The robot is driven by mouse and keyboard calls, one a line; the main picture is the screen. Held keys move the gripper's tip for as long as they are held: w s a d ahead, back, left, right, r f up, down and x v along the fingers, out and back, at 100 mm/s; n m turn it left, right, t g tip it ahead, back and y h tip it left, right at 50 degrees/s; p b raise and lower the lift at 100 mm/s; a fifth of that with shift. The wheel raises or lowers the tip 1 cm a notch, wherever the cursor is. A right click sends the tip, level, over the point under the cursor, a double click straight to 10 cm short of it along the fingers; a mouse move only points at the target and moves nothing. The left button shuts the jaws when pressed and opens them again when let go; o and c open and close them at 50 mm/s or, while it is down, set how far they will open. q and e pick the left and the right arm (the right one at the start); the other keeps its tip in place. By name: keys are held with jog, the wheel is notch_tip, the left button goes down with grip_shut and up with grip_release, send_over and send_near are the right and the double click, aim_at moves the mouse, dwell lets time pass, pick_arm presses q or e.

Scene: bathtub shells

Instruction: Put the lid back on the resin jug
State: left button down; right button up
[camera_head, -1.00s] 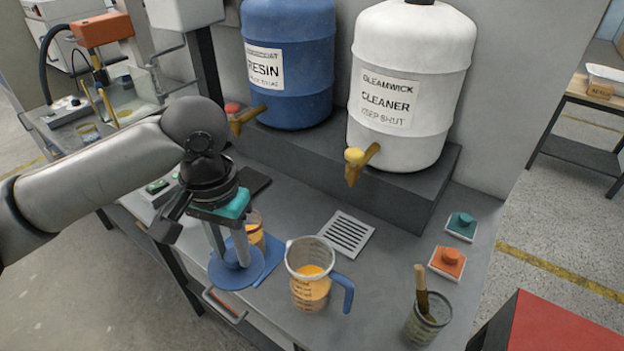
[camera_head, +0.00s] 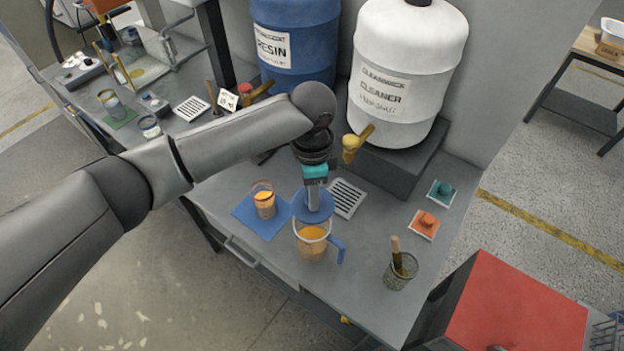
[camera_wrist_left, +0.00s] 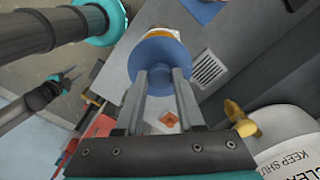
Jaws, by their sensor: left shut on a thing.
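My left gripper (camera_head: 313,198) is shut on the blue lid (camera_head: 300,210), a round disc with an upright part between the fingers. The lid also shows in the left wrist view (camera_wrist_left: 158,52). In the head view, the lid overlaps the far rim of the clear resin jug (camera_head: 312,246), which stands upright with orange liquid and a blue handle on its right. The lid looks above the rim, not seated; the exact gap cannot be told. My right gripper (camera_wrist_left: 69,76) shows small at the left of the left wrist view, its fingers apart and empty.
A cup of orange liquid (camera_head: 264,202) stands on a blue mat (camera_head: 246,216) left of the jug. A brush pot (camera_head: 398,276) and orange button (camera_head: 427,220) are to the right. A drain grille (camera_head: 347,197) and the cleaner drum's yellow tap (camera_head: 355,146) are behind.

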pick_arm(q)
jog(key=shift+f+b, duration=2.05)
jog(key=shift+b, duration=0.5)
jog(key=shift+f+b, duration=0.3)
jog(key=shift+f, duration=0.9)
jog(key=shift+r+p, duration=0.1)
jog(key=shift+p, duration=0.65)
jog(key=shift+f+p, duration=0.2)
jog(key=shift+p, duration=0.1)
jog(key=shift+p, duration=0.4)
jog(key=shift+c, duration=2.2)
grip_release()
jog(key=shift+o, duration=0.3)
